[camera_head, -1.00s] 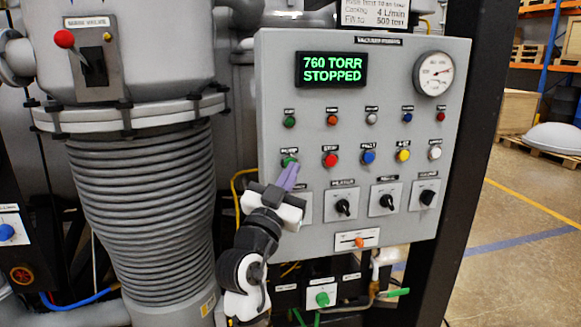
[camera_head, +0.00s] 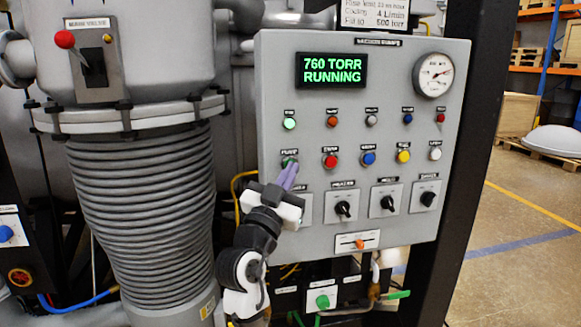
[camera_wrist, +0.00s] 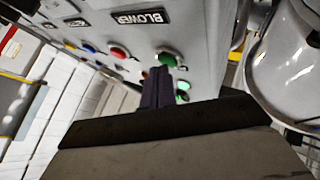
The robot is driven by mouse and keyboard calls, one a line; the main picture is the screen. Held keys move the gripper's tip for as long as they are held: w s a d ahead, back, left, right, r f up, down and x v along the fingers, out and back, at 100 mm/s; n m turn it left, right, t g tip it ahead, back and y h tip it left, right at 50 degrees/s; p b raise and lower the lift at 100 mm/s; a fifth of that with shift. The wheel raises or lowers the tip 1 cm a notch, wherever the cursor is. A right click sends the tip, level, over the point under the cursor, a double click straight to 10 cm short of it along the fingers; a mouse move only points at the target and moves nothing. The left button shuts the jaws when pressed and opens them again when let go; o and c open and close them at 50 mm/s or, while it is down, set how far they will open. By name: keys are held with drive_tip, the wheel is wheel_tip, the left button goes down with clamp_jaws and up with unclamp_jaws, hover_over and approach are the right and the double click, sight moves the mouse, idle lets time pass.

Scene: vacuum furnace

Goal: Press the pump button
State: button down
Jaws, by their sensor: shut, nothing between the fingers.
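The control panel (camera_head: 390,60) carries a green pump button (camera_head: 286,160) at the left end of its middle button row. My gripper (camera_head: 292,166) is shut and empty, its purple-grey fingertips at the pump button and partly covering it. I cannot tell exactly how far the button is pressed in. The display (camera_head: 331,70) reads "760 TORR RUNNING" in green. A green lamp (camera_head: 289,123) above the pump button is lit.
A red button (camera_head: 330,160) is just right of my fingertips, followed by blue, yellow and white ones. Black rotary knobs (camera_head: 343,208) sit below. A ribbed bellows column (camera_head: 142,220) stands left of my arm. Open floor lies at the right.

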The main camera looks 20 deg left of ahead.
idle(0.4)
drive_tip(key=shift+s+d, duration=0.4)
drive_tip(key=shift+s, duration=0.25)
drive_tip(key=shift+s+d, duration=0.7)
drive_tip(key=shift+s, duration=0.35)
drive_tip(key=shift+s+d, duration=0.7)
drive_tip(key=shift+s, duration=0.3)
